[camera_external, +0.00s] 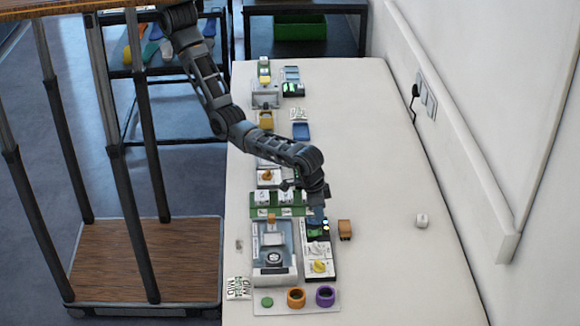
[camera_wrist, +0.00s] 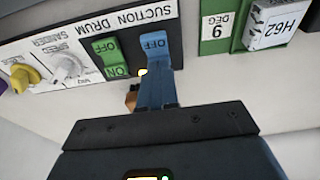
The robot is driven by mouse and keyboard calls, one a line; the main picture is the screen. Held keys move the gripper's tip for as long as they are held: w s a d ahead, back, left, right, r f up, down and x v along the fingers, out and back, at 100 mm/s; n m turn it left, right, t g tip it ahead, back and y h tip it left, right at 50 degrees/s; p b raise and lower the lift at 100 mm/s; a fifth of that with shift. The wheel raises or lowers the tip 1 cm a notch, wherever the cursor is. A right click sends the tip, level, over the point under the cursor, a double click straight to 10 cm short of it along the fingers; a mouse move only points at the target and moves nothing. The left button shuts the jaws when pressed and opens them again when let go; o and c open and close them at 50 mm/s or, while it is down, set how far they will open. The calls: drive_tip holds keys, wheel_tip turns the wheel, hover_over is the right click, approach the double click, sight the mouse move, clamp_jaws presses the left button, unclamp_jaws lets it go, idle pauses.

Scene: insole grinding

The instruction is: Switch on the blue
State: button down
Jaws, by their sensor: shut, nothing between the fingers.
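In the wrist view the control panel (camera_wrist: 75,50) shows upside down, with printed labels. Its blue switch (camera_wrist: 153,45) reads OFF. A small lit yellow lamp (camera_wrist: 143,72) shows beside the fingertips. In the external view my gripper (camera_external: 316,214) is over the far end of the panel (camera_external: 318,262) and hides the blue switch there.
A yellow knob (camera_wrist: 22,76) and a white knob (camera_wrist: 68,66) are on the panel. A green rack with labelled white blocks (camera_wrist: 275,22) is close by. A brown block (camera_external: 344,229) stands right of the panel, and a white cube (camera_external: 422,220) further right. The table's right side is mostly clear.

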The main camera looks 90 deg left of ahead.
drive_tip(key=shift+s+r+p, duration=0.1)
drive_tip(key=shift+s+p, duration=0.7)
drive_tip(key=shift+s, duration=0.05)
drive_tip(key=shift+r+p, duration=0.45)
wheel_tip(320, 180, up, 13)
drive_tip(key=s+p, duration=0.1)
drive_tip(key=s, duration=0.1)
drive_tip(key=shift+s, duration=0.2)
drive_tip(key=shift+f, duration=0.1)
